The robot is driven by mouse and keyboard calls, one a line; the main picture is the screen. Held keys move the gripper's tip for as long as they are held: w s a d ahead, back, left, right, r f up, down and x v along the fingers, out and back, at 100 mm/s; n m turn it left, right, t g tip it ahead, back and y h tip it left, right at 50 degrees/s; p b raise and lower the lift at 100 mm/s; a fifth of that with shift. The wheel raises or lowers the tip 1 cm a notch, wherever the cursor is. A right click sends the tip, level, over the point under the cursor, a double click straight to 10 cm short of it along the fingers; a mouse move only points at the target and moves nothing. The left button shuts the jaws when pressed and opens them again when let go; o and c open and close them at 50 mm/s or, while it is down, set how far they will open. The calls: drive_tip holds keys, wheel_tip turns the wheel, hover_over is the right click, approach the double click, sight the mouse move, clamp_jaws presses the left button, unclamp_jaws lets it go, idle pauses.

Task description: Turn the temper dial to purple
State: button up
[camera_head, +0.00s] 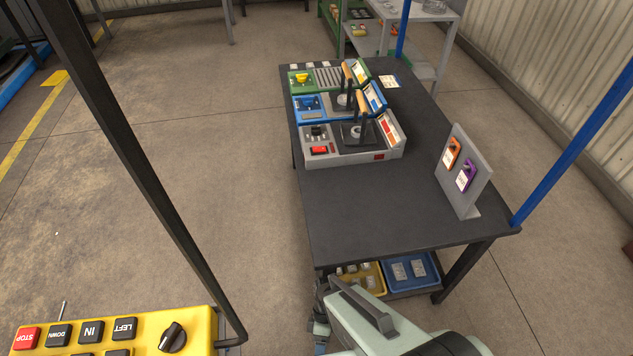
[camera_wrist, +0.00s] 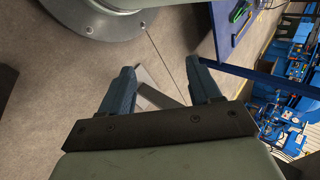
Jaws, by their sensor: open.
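No dial with a readable purple mark shows, and I cannot tell which knob is the temper dial. On the black table, a row of three control units carries a yellow knob (camera_head: 302,78) on the green unit, a dark blue knob (camera_head: 308,103) on the blue unit and a black knob (camera_head: 317,131) on the grey unit. A larger black rotary knob (camera_head: 172,337) sits on the yellow button box. My gripper (camera_wrist: 166,82) is open and empty in the wrist view, above the floor. In the head view it is low, beside the table's near end, mostly hidden by my arm.
The black table (camera_head: 385,220) has clear room in front of the units. A grey stand (camera_head: 467,185) with an orange and a purple tag is at its right. A yellow bin (camera_head: 375,274) and a blue bin (camera_head: 410,270) are below. A blue post (camera_head: 570,150) rises at right.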

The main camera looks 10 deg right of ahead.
drive_tip(key=w+a+r+n, duration=0.2)
drive_tip(key=w+a+n, duration=0.2)
drive_tip(key=a+n, duration=0.75)
drive_tip(key=w+a+r+t, duration=0.1)
drive_tip(key=w+a+r, duration=0.15)
drive_tip(key=w, duration=0.55)
drive_tip(key=w+a+r+t, duration=0.1)
drive_tip(key=w+a+r, duration=0.15)
drive_tip(key=w, duration=0.55)
drive_tip(key=w+a+r+t, duration=0.1)
drive_tip(key=w+a+r, duration=0.15)
drive_tip(key=w, duration=0.55)
wheel_tip(320, 180, up, 37)
drive_tip(key=m+t+h, duration=0.2)
drive_tip(key=m+t, duration=0.3)
drive_tip(key=m, duration=0.6)
hover_over(316, 130)
drive_tip(key=f, duration=1.3)
drive_tip(key=shift+w+d+f, duration=0.15)
drive_tip(key=shift+w, duration=0.1)
